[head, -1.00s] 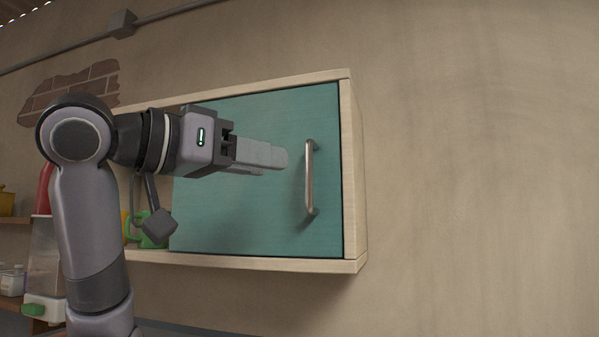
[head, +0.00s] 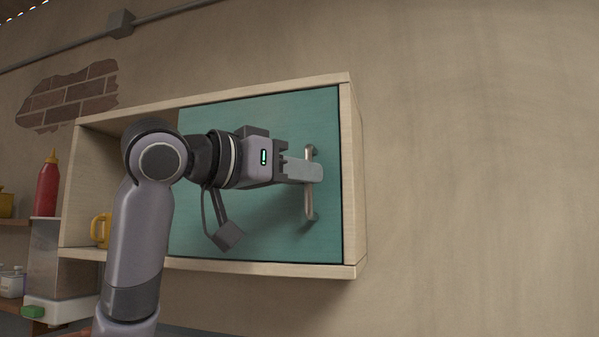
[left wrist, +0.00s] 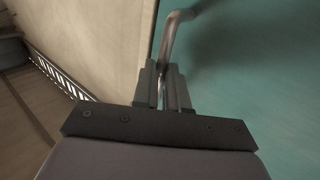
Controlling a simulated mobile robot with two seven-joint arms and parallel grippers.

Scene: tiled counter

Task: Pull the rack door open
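The rack door (head: 265,220) is a teal panel that sits flush in its pale wooden frame in the head view. Its upright metal handle (head: 309,205) is near the door's right edge. My left gripper (head: 318,172) is at the handle, about mid-height, its fingers reaching in from the left and covering part of the bar. In the left wrist view the handle (left wrist: 172,35) runs down between the two fingers (left wrist: 163,85), which sit close on either side of it. My right gripper is in neither view.
The rack (head: 352,180) hangs on a plain wall with bare room to its right. Its open left compartment holds a yellow mug (head: 101,230). A red bottle (head: 47,187) stands on a shelf at the left.

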